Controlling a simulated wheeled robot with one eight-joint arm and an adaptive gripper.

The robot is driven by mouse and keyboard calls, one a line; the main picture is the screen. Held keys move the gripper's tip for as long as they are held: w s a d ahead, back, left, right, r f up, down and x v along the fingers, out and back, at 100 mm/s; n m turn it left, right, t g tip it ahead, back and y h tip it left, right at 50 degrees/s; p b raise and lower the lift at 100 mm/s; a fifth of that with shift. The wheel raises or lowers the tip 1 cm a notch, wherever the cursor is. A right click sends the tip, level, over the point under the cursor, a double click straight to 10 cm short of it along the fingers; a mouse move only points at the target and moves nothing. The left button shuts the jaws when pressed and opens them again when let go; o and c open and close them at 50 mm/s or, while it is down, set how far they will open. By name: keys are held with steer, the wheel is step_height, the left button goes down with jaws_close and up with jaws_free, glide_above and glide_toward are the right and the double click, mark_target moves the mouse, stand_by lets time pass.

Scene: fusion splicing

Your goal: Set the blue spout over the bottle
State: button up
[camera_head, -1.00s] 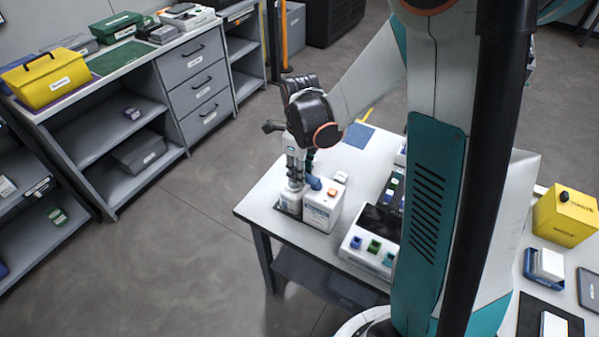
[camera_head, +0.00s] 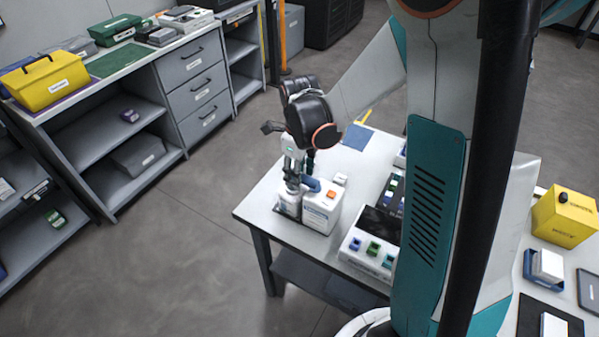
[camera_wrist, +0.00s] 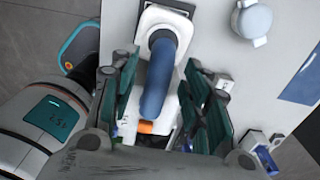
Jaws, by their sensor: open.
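The blue spout (camera_wrist: 158,80) is a curved tube. In the wrist view its far end meets a dark collar on top of the white bottle (camera_wrist: 150,22); how firmly it sits cannot be told. In the head view the spout (camera_head: 311,184) points right from the top of the bottle (camera_head: 286,206), over a white container with an orange button. My gripper (camera_wrist: 160,92) is open, with its teal-padded fingers on both sides of the spout and gaps between. In the head view my gripper (camera_head: 297,182) is low over the bottle and partly hides its top.
The white container (camera_head: 320,212) stands close against the bottle's right side. A control box with coloured buttons (camera_head: 368,250) is farther right. A blue mat (camera_head: 357,137) lies at the table's back. The table's front-left edge (camera_head: 245,222) is close to the bottle.

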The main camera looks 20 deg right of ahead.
step_height(320, 180, up, 12)
stand_by(0.5)
steer(key=shift+f, duration=0.1)
